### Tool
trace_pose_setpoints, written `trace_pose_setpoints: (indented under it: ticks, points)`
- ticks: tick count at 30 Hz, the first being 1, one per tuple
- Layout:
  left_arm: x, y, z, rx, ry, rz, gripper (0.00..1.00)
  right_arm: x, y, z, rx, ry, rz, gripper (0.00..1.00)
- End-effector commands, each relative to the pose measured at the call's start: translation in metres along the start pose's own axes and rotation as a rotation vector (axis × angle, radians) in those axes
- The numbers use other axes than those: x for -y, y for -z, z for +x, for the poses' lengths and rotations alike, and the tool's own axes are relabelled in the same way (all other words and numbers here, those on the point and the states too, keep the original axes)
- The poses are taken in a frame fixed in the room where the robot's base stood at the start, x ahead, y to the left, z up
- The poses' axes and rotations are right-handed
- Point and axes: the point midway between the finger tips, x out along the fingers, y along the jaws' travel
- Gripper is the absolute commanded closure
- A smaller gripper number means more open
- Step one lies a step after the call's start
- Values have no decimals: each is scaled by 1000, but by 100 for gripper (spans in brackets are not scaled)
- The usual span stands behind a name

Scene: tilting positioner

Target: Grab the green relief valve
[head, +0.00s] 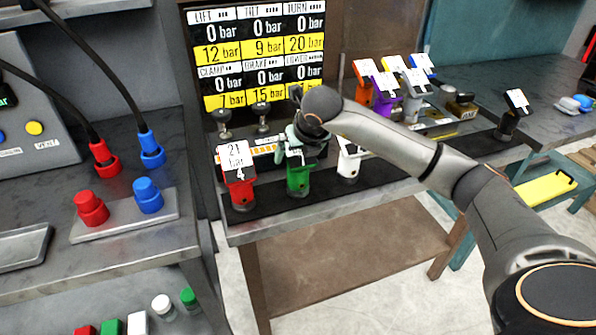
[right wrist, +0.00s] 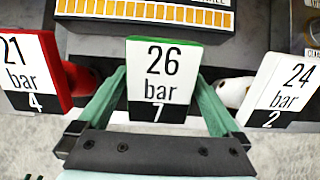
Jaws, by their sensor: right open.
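The green relief valve (head: 298,180) stands upright on the black strip along the table's front, between a red valve and a white valve. In the right wrist view the gripper's two green fingers (right wrist: 163,95) stand apart, one on each side of the tag. The gripper is open. I cannot tell whether the fingers touch the valve. My left gripper is not in view.
The red valve (head: 240,190), tagged 21 bar, is close on the left. The white valve (head: 348,164) is close on the right; its tag reads 24 bar (right wrist: 286,92). A pressure board (head: 258,50) rises behind. Several other coloured valves stand at the back right.

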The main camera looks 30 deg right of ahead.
Motion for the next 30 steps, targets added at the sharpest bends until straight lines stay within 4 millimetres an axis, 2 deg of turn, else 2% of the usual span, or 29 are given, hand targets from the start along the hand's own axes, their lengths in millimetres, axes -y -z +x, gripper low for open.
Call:
trace_pose_setpoints:
  ticks: [3,30]
  points:
    - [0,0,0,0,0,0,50,0,0,0,0,0,0,0]
    - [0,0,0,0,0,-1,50,0,0,-1,-1,0,0,100]
